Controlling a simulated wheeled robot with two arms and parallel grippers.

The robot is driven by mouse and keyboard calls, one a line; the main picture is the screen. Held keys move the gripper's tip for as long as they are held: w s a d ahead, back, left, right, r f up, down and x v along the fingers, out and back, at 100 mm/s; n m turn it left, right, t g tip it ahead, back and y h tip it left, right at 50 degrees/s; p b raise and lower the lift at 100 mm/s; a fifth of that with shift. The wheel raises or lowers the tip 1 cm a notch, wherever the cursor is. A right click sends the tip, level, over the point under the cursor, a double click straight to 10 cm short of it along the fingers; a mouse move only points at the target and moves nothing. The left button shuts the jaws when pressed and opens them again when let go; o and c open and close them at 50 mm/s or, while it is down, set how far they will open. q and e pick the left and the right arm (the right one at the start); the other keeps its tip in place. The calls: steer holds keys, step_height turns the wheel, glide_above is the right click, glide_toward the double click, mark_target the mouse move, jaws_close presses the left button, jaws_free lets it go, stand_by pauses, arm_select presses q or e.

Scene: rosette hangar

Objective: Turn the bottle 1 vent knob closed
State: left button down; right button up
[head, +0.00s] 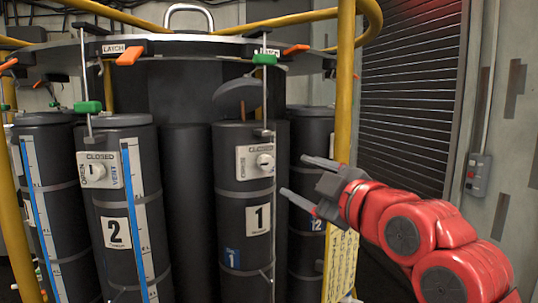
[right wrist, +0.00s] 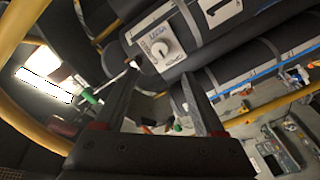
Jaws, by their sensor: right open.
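Bottle 1 (head: 230,209) is a dark upright cylinder with a white "1" label, in the middle of the head view. Its white vent knob (head: 265,162) sits on a pale plate near the top. The knob's mark looks roughly horizontal, with CLOSED printed above and OPEN at the left. My right gripper (head: 294,176) is open and empty, just right of the knob, fingers pointing at the bottle and apart from it. In the right wrist view the knob (right wrist: 161,48) lies beyond the open fingers (right wrist: 160,78). My left gripper is not in view.
Bottle 2 (head: 117,233) stands at left with its own vent plate. A yellow post (head: 345,95) rises close behind my right gripper. A round rack top with orange and green handles (head: 264,59) hangs above. A thin vertical rod runs down beside bottle 1's knob.

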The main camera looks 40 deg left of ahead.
mark_target(267, 163)
steer(key=p+x, duration=0.5)
steer(key=x, duration=0.5)
steer(key=shift+w+a+r+p, duration=0.1)
steer(key=shift+w+a+p, duration=0.1)
steer(key=shift+p, duration=0.15)
steer(key=shift+p+x, duration=0.35)
steer(key=shift+x, duration=0.55)
jaws_close()
